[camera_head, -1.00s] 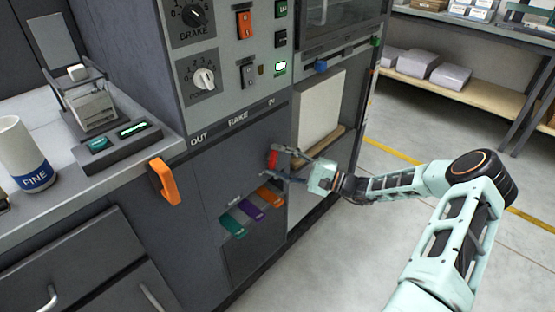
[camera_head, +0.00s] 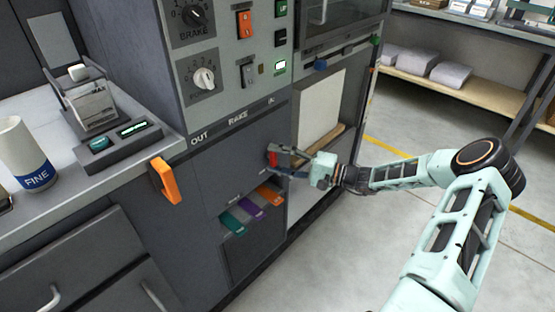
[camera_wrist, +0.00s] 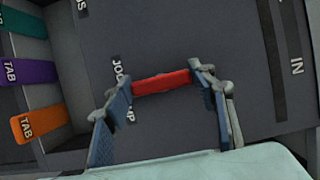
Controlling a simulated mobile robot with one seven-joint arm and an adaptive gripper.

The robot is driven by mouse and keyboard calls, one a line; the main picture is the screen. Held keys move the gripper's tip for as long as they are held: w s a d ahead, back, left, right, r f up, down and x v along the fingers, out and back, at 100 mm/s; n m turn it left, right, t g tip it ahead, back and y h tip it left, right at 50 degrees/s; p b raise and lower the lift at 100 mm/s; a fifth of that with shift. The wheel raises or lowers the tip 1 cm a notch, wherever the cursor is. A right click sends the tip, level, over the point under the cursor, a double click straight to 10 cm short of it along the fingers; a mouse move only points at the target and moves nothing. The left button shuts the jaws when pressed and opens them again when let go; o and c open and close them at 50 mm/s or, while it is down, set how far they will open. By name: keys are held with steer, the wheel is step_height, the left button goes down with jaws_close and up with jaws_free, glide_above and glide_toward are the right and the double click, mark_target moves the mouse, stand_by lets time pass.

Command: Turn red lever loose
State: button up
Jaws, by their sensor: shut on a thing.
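The red lever (camera_wrist: 161,83) is a short red bar on the dark grey machine front. In the wrist view it spans between my two fingertips, and both fingers touch its ends. My gripper (camera_wrist: 158,92) is shut on it. In the head view the red lever (camera_head: 273,158) shows as a small red patch below the RAKE label, with my gripper (camera_head: 283,157) at it from the right. The fingers partly hide the lever there. Lettering on the panel behind the lever is partly covered.
Green, purple and orange tabs (camera_head: 251,208) stick out below the lever. An orange handle (camera_head: 164,181) juts from the counter edge at left. A panel with switches and knobs (camera_head: 204,79) is above. Open floor (camera_head: 390,240) lies to the right, with shelves (camera_head: 460,85) beyond.

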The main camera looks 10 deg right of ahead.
steer(key=o, duration=1.2)
steer(key=shift+c, duration=0.2)
steer(key=shift+d, duration=0.1)
steer(key=v, duration=1.2)
